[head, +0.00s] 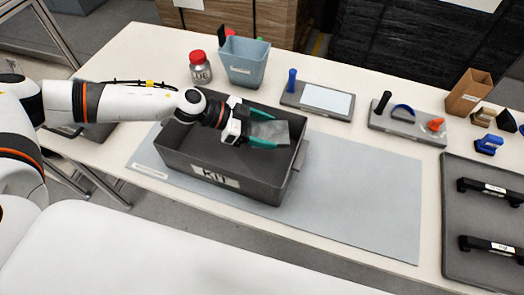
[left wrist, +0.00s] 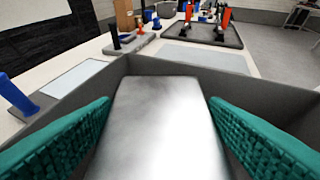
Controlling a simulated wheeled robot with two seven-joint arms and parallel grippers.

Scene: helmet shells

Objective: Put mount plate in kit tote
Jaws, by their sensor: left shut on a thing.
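The mount plate (head: 270,132) is a flat grey metal plate. My left gripper (head: 258,128) is shut on it, with one teal finger on each side, and holds it over the right part of the kit tote. In the left wrist view the plate (left wrist: 160,130) fills the middle between the two teal fingers (left wrist: 158,135). The kit tote (head: 174,158) is a dark grey open box with a KIT label on its front wall. Its walls (left wrist: 210,75) surround the plate in the left wrist view. I cannot tell whether the plate touches the tote floor. My right gripper is not in view.
The tote stands on a grey-blue mat (head: 350,195) with free room to its right. Behind are a red-lidded glue jar (head: 200,72), a blue bin (head: 245,62), and two tool trays (head: 318,100), (head: 408,122). A dark tray (head: 485,215) with black handles lies at the right.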

